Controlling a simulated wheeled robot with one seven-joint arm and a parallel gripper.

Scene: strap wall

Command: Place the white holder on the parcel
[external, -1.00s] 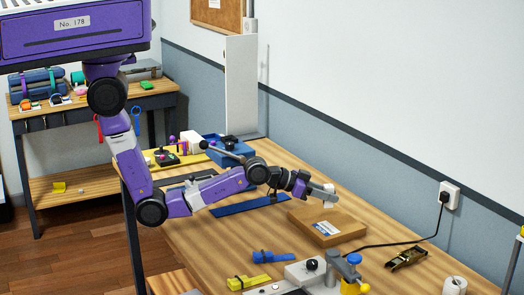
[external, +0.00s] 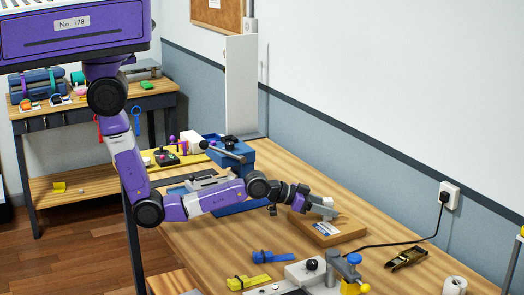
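The parcel (external: 350,230) is a flat brown box with a white and blue label on top, lying on the wooden workbench. My gripper (external: 328,210) is low over the parcel's far part, pointing right and slightly down. A small white piece, the white holder (external: 328,202), shows at its fingertips, and the gripper appears shut on it. The fingers hide part of the holder. I cannot tell whether its underside touches the parcel.
A blue strap (external: 273,257) and a yellow strap (external: 249,282) lie in front of the parcel. A grey clamp-like fixture (external: 345,268) stands at the front edge. A black cable (external: 395,243) runs right to the wall socket. A ratchet buckle (external: 407,257) and a white roll (external: 453,286) lie at right.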

